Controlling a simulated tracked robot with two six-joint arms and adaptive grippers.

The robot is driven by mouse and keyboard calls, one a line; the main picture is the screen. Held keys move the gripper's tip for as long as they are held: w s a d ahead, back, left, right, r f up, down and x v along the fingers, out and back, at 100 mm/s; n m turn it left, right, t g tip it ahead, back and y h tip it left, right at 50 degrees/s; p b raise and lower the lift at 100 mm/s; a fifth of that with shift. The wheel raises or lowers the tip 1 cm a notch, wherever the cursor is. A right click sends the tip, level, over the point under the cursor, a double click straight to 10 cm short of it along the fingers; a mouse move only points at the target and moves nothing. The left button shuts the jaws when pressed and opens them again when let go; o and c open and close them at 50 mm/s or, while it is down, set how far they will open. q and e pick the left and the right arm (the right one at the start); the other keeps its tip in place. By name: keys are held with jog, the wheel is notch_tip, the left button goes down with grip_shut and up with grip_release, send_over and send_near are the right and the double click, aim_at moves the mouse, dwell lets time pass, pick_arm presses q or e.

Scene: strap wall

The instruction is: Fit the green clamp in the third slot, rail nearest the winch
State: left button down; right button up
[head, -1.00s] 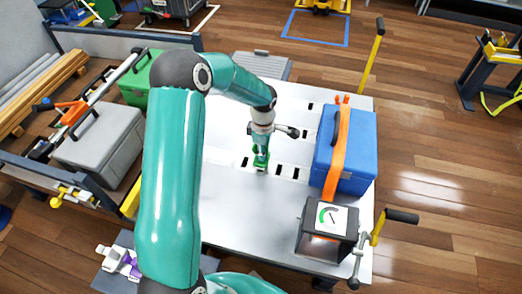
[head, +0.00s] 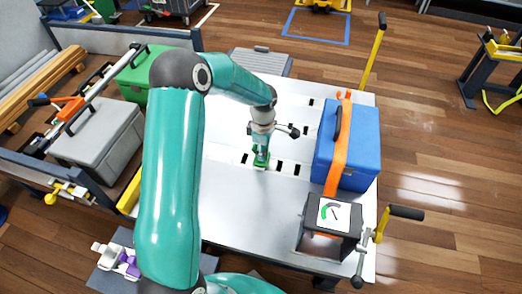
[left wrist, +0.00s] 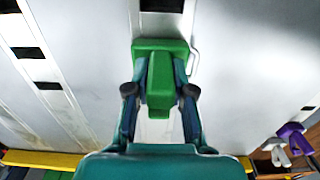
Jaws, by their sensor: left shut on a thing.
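My left gripper (head: 262,147) is shut on the green clamp (head: 261,160), pointing down over the rail nearest the winch. In the left wrist view the clamp (left wrist: 160,75) sits between the fingers, its wide end over the rail strip, with a dark slot (left wrist: 161,5) just past it. The clamp hides what is under it, so I cannot tell whether it is in a slot or just above. Open slots (head: 278,167) show along this rail to its right, and one to its left. The winch (head: 327,232), with gauge and black-handled crank, stands at the table's front right. My right gripper is not in view.
A blue case (head: 350,145) under an orange strap (head: 338,150) stands right of the clamp. A second slotted rail lies farther back. Grey (head: 100,130) and green (head: 150,75) cases stand left. White and purple clamps (head: 118,258) lie at lower left.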

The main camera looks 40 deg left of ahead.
pick_arm(q)
jog(key=c, duration=0.9)
grip_release()
jog(key=shift+r, duration=0.1)
